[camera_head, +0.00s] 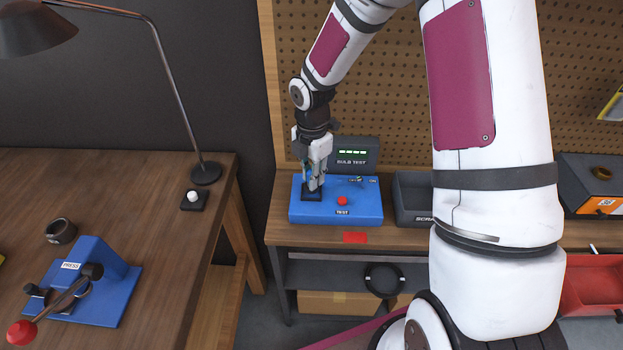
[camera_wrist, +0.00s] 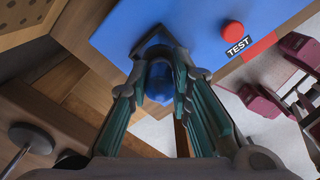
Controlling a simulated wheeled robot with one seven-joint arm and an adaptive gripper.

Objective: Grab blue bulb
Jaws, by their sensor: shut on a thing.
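My gripper (camera_head: 314,180) points down over the black square socket plate at the left of the blue bulb tester (camera_head: 362,205). In the wrist view my gripper (camera_wrist: 160,62) is shut on the blue bulb (camera_wrist: 159,84), which shows between the two fingers. The bulb is right by the dark socket frame on the blue tester (camera_wrist: 120,28); I cannot tell whether its base is in the socket. In the head view the fingers hide the bulb.
A red TEST button (camera_head: 342,201) is on the tester. Behind it a BULB TEST display (camera_head: 355,162) shows green lights. A dark scrap bin (camera_head: 408,215) stands to the right. A wooden table (camera_head: 150,215) with a lamp (camera_head: 203,172) and a blue press (camera_head: 108,268) is at left.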

